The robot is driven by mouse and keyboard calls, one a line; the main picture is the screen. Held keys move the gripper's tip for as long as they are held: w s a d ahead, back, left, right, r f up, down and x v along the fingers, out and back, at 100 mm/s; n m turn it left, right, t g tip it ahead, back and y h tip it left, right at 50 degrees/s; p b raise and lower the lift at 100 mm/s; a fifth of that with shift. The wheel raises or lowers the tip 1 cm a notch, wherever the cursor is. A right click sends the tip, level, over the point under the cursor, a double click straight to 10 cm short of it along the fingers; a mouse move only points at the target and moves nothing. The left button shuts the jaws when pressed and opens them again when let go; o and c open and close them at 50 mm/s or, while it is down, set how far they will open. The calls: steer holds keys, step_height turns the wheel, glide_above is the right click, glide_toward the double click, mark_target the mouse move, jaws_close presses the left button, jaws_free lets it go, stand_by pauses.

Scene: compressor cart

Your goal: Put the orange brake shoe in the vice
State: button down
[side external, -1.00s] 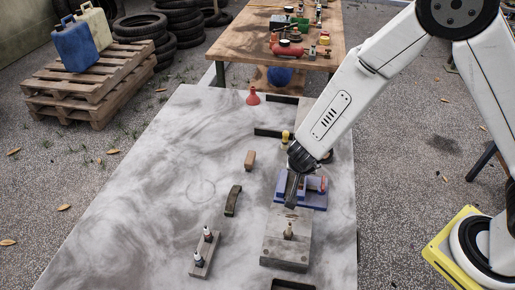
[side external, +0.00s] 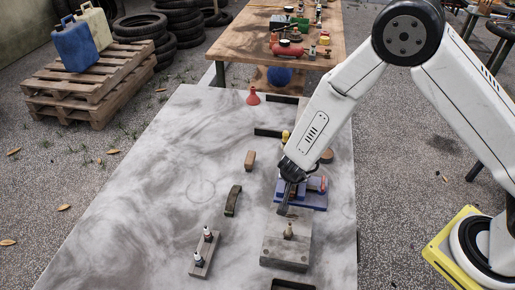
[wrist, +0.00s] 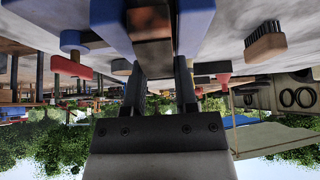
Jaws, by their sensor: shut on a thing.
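The blue vice (side external: 313,201) stands on the right side of the pale table. In the wrist view its blue jaws (wrist: 197,22) rise on both sides of a copper-orange block (wrist: 150,52), which I take to be the orange brake shoe. My gripper (side external: 284,209) is at the vice's near left side, pointing down; its two dark fingers also show in the wrist view (wrist: 161,75), shut on the shoe. The shoe lies between the jaws in that view; I cannot tell whether it touches them or how deep it sits. The side view hides it behind the fingers.
A grey block with a small fitting (side external: 285,252) stands just in front of the vice. A dark curved piece (side external: 233,200), a brown brush (side external: 250,160) and a rack with two plugs (side external: 204,252) lie to the left. The table's left part is clear.

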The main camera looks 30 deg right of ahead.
steer(key=shift+f, duration=0.3)
steer(key=shift+c, duration=2)
jaws_free()
steer(key=shift+r, duration=0.15)
steer(key=v, duration=1.2)
steer(key=shift+w, duration=0.1)
